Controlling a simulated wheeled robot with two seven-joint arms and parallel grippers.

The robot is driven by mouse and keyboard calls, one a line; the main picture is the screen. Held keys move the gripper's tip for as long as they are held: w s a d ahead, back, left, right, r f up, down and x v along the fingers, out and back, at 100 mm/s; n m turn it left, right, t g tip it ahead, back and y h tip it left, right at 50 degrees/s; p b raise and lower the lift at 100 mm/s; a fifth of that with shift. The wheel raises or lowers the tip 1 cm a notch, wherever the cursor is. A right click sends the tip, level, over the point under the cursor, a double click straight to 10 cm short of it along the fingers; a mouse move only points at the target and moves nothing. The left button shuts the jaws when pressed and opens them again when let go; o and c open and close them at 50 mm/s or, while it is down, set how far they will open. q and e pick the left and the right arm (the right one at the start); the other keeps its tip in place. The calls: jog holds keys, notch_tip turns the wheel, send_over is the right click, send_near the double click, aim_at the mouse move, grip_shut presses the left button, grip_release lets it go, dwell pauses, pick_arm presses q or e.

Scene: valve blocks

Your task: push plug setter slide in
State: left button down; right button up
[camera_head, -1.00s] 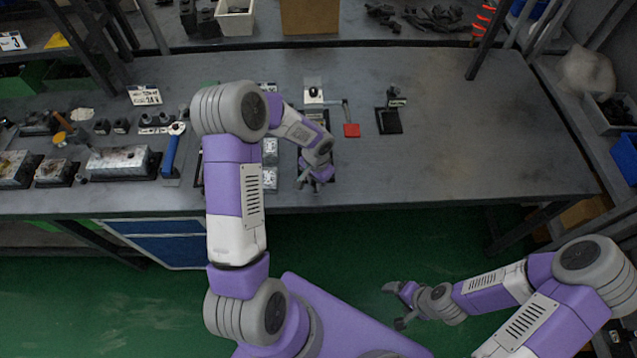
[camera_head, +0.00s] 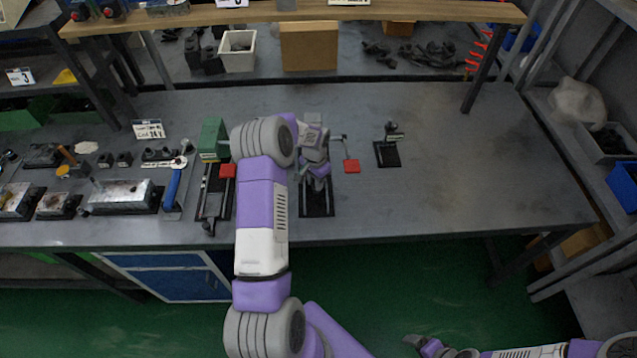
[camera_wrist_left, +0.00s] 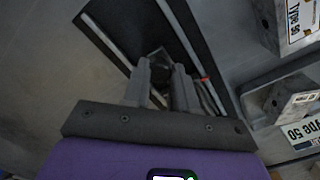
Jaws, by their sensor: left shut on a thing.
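The plug setter appears as a long black base with pale rails (camera_head: 317,205), lying near the table's front edge in the head view. It also shows in the wrist view (camera_wrist_left: 112,22). My left gripper (camera_head: 316,180) is over the far part of this base. In the left wrist view its two fingers (camera_wrist_left: 161,88) are shut on a small dark piece (camera_wrist_left: 160,73), which looks like the slide's handle. The arm and fingers hide much of the slide. My right gripper (camera_head: 425,345) is low at the bottom edge of the head view, away from the table and partly cut off.
A fixture with a green block (camera_head: 212,138) stands left of my left arm. Metal blocks labelled type 50 (camera_wrist_left: 292,102) lie beside the base. The table's right side is clear.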

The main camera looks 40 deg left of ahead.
pick_arm(q)
jog(key=c, duration=1.2)
grip_release()
jog(key=shift+w+a+r, duration=0.15)
jog(key=shift+w+a, duration=0.05)
jog(key=o, duration=0.3)
notch_tip(320, 180, up, 7)
jog(key=shift+r, duration=0.2)
